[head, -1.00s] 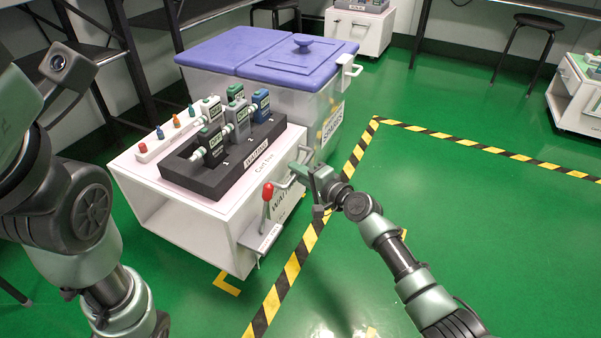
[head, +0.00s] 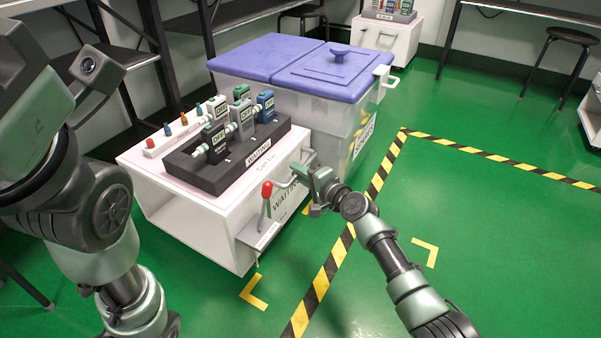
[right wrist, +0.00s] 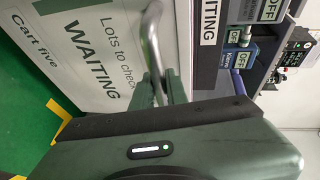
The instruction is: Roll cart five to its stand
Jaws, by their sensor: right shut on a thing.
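Cart five (head: 190,215) is a white open-fronted cart at the left of the head view. Its side reads "Cart five" and "WAITING" in the right wrist view (right wrist: 95,50). A black rack (head: 215,178) with several handheld testers (head: 243,118) rides on top. My right gripper (head: 308,170) is shut on the cart's metal handle (right wrist: 152,35). A lever with a red knob (head: 267,190) stands at the cart's near right corner. My left arm shows at the left of the head view, but its gripper is out of view.
A large bin with a purple lid (head: 330,75) stands right behind the cart. Yellow-black tape (head: 330,270) runs along the floor, with yellow corner marks (head: 254,292) near the cart. Green floor (head: 500,240) is clear at right. A stool (head: 560,60) stands at the back.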

